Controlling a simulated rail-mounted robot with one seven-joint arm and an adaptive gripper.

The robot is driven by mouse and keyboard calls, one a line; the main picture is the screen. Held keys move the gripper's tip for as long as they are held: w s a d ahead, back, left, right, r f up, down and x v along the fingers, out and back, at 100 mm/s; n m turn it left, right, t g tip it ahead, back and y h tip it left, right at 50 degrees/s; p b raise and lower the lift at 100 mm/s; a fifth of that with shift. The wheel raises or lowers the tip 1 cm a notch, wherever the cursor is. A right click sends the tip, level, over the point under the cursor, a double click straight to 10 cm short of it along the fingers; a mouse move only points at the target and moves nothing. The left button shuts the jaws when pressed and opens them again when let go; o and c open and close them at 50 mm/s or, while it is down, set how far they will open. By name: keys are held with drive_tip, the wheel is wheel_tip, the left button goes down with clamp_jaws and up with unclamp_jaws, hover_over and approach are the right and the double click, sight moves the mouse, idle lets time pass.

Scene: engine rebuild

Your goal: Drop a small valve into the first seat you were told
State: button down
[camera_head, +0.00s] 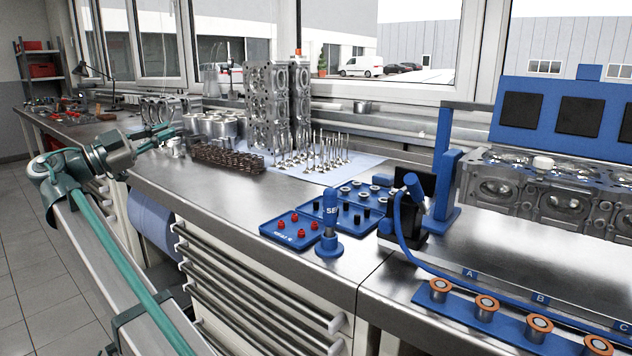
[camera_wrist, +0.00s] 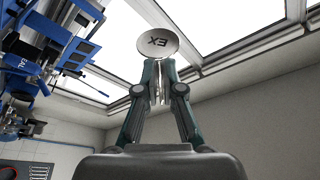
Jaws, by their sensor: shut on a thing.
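My gripper (camera_head: 158,136) is at the left of the head view, over the workbench and well away from the cylinder head. In the wrist view my gripper (camera_wrist: 160,72) is shut on a valve (camera_wrist: 158,42), whose round grey face is marked "EX". The valve's stem is mostly hidden between the fingers. The cylinder head (camera_head: 500,188) lies at the right under a blue panel, with several round openings showing. Several more valves (camera_head: 316,150) stand upright on a pale sheet at mid-bench.
A row of springs (camera_head: 228,158) and grey cylinders (camera_head: 212,126) stand near my gripper. Upright engine blocks (camera_head: 278,100) rise behind. Blue trays (camera_head: 290,230), a blue post (camera_head: 329,225) and a blue stand (camera_head: 443,185) lie between. The front bench (camera_head: 225,205) is clear.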

drive_tip(key=n+t+y+p, duration=0.1)
drive_tip(key=n+p, duration=0.2)
drive_tip(key=n, duration=0.2)
drive_tip(key=n+t+y+p, duration=0.1)
drive_tip(key=n+t+p, duration=0.1)
drive_tip(key=n+p, duration=0.2)
drive_tip(key=shift+n, duration=0.5)
drive_tip(key=shift+p, duration=0.3)
drive_tip(key=n+y+p, duration=0.2)
drive_tip(key=n+p, duration=0.3)
drive_tip(key=n+t+y+p, duration=0.1)
drive_tip(key=n+y+p, duration=0.1)
drive_tip(key=n+p, duration=0.3)
drive_tip(key=n+y+p, duration=0.1)
drive_tip(key=n+p, duration=0.4)
drive_tip(key=p, duration=0.1)
drive_tip(key=shift+r+t+y, duration=0.1)
drive_tip(key=shift+t+y, duration=0.3)
drive_tip(key=shift+n, duration=0.3)
